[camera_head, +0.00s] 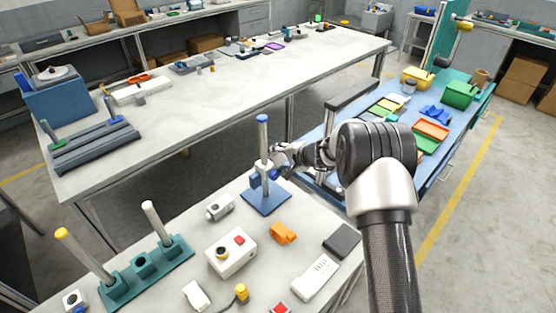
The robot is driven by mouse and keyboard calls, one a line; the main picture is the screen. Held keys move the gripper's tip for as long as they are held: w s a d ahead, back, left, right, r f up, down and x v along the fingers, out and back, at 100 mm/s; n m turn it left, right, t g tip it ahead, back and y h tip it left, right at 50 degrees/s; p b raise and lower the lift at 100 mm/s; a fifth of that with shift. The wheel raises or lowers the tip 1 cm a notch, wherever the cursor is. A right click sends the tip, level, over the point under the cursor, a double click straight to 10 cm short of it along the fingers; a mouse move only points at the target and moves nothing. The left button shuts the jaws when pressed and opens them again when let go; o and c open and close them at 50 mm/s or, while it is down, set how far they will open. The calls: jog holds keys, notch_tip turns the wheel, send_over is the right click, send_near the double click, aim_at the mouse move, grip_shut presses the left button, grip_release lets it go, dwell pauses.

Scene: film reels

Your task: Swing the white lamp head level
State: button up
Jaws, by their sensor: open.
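A blue stand base (267,197) sits at the far end of the near table, with an upright grey rod (264,145) capped in blue. A blue clamp (257,180) is partway up the rod. My gripper (277,163) is beside the rod at clamp height, reaching in from the right. It is open; its fingers are small in view, and I cannot tell whether they touch anything. I cannot clearly make out the white lamp head; small pale parts near the clamp blend with my fingers, so its tilt cannot be told.
The near table holds a white box with a red button (231,252), a grey-white fitting (220,207), an orange part (283,233), a black block (342,240) and a teal rod rack (146,272). A long bench (220,101) stands behind; a blue table (446,147) is at right.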

jog(key=shift+c, duration=0.6)
jog(key=c, duration=1)
jog(key=shift+o, duration=0.2)
